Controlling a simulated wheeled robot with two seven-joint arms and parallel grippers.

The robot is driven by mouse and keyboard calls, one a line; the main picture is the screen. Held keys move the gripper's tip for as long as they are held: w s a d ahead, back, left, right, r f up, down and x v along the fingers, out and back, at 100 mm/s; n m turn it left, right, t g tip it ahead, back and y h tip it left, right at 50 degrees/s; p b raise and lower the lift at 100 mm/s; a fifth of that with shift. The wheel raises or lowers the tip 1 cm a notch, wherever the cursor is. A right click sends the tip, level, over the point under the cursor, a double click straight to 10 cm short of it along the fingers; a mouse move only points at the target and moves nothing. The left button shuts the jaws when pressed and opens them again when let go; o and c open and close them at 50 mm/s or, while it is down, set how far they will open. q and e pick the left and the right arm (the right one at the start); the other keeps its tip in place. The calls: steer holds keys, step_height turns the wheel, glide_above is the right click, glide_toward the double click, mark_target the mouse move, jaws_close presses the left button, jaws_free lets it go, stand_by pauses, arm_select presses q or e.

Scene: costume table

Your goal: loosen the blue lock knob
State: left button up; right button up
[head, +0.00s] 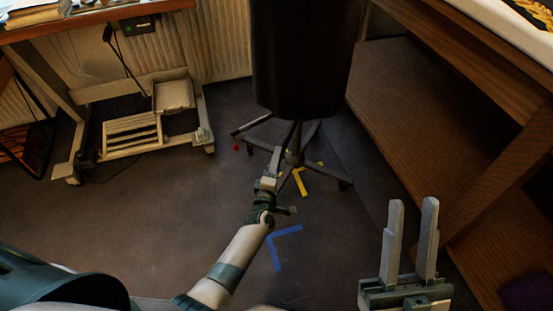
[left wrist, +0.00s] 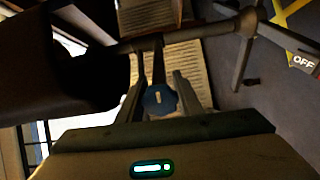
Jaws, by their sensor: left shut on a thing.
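The blue lock knob (left wrist: 160,99) shows in the left wrist view, round with a pale mark on its face. It sits below a dark horizontal bar, between the two fingers of my left gripper (left wrist: 161,95), which is shut on it. In the head view my left gripper (head: 274,160) reaches in beside the pole under a black dress form (head: 303,60); the knob is not discernible there. My right gripper (head: 413,205) is open and empty, fingers pointing up, at the lower right of the head view.
The stand's wheeled legs (head: 329,175) spread on the floor around the pole. A wooden table with a lower shelf (head: 410,120) is at right. A pale wheeled frame (head: 135,130) is at left. Blue tape (head: 275,248) and yellow tape (head: 299,182) mark the floor.

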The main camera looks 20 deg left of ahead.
stand_by(0.4)
arm_select(q)
steer(key=o, duration=1)
steer(key=shift+s, duration=0.1)
arm_select(e)
steer(key=shift+w, duration=0.1)
arm_select(q)
steer(key=shift+s, duration=0.5)
steer(key=s+d+p, duration=0.1)
steer(key=s+p, duration=0.2)
steer(key=s, duration=1.3)
steer(key=shift+d, duration=0.35)
arm_select(e)
steer(key=a+f+g, duration=0.3)
steer(key=f+g, duration=0.1)
steer(key=f, duration=0.2)
steer(key=shift+f+h, duration=0.15)
steer(key=shift+h, duration=0.15)
arm_select(q)
steer(key=shift+s, duration=0.1)
arm_select(e)
steer(key=shift+w, duration=0.15)
